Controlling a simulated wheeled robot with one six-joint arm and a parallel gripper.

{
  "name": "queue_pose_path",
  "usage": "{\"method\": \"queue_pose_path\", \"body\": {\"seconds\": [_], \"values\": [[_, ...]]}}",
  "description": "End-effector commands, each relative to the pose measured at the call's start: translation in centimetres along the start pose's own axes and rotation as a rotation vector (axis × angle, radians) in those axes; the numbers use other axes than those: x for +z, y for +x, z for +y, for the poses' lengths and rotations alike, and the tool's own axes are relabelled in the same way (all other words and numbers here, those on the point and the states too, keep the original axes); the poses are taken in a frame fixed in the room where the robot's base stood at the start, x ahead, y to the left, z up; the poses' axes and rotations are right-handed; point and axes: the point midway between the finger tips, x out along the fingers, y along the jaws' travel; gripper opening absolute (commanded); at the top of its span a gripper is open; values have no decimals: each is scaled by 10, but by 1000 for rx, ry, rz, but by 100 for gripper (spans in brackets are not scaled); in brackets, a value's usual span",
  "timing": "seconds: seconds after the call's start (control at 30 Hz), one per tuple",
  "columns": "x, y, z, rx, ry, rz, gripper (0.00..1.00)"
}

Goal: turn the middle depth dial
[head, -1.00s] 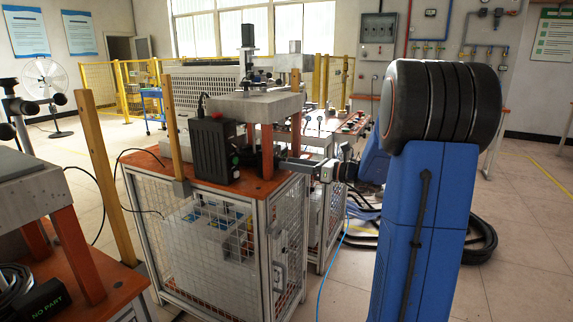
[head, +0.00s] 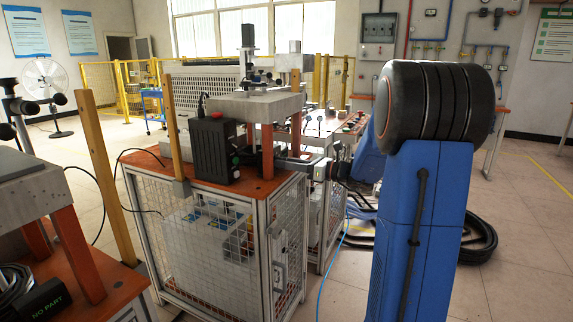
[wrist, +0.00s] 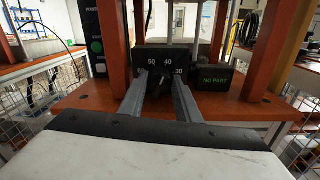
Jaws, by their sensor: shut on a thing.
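The depth dial (wrist: 158,84) is a dark knob on a black housing (wrist: 160,59) with white numbers 50, 40 and 30. In the wrist view it sits between the two grey fingers of my gripper (wrist: 160,82). The gripper is shut on the knob, which looks tilted there. In the head view my gripper (head: 296,164) reaches in from the right at the edge of the orange tabletop (head: 250,185). The dial itself cannot be made out in that view.
A black box with a green button (head: 212,150) stands on the same table, left of the dial. A "NO PART" display (wrist: 214,77) is just right of the dial. Orange posts (wrist: 115,45) rise on both sides. A second workstation (head: 60,250) stands at left.

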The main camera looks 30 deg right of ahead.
Motion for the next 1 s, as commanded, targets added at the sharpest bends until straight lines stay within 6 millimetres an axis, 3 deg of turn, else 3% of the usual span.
{"method": "queue_pose_path", "body": {"seconds": [0.27,1.0], "values": [[0,0,0,-1,-109,4,8],[0,0,3,-4,-669,27,8]]}}
